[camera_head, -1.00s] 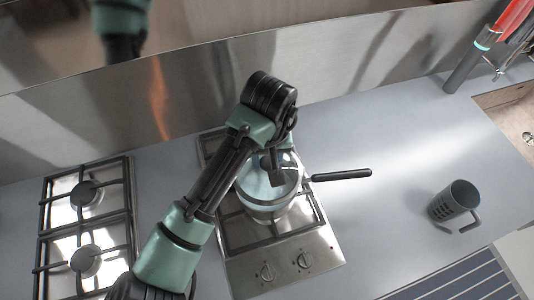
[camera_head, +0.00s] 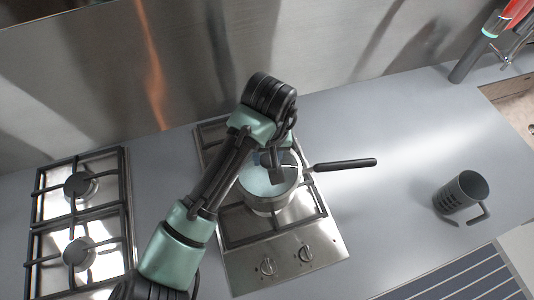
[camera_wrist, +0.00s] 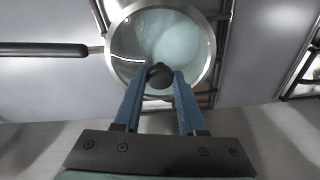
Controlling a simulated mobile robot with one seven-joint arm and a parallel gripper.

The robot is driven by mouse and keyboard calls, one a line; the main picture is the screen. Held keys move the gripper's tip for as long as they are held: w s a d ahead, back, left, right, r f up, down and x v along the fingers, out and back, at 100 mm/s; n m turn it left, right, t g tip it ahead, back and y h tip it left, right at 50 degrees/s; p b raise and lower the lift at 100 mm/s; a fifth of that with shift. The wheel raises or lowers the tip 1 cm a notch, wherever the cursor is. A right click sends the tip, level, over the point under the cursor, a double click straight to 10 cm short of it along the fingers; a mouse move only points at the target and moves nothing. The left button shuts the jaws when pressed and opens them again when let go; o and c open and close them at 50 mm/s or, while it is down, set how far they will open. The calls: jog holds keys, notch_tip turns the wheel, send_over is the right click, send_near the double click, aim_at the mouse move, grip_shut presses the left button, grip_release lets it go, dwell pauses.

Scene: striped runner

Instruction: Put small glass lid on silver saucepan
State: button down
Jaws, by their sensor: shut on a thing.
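The silver saucepan (camera_head: 272,208) stands on the right-hand hob, its black handle pointing right. In the wrist view the saucepan (camera_wrist: 119,72) fills the top middle, with its handle to the left. The small glass lid (camera_head: 258,184) is over the saucepan's opening; its clear disc also shows in the wrist view (camera_wrist: 180,40). My gripper (camera_head: 274,168) is directly above the pan. In the wrist view my gripper's blue fingers (camera_wrist: 162,76) are closed on either side of the lid's black knob. I cannot tell whether the lid rests fully on the rim.
A second hob (camera_head: 80,225) is at the left. A grey perforated mug (camera_head: 460,192) stands on the counter at the right. A striped runner (camera_head: 465,278) lies at the lower right. A steel backsplash (camera_head: 330,50) rises behind.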

jog(key=shift+f, duration=0.15)
dwell(0.7)
grip_release()
jog(key=shift+s, duration=0.1)
dwell(0.3)
notch_tip(320, 180, up, 8)
jog(key=p, duration=0.8)
dwell(0.4)
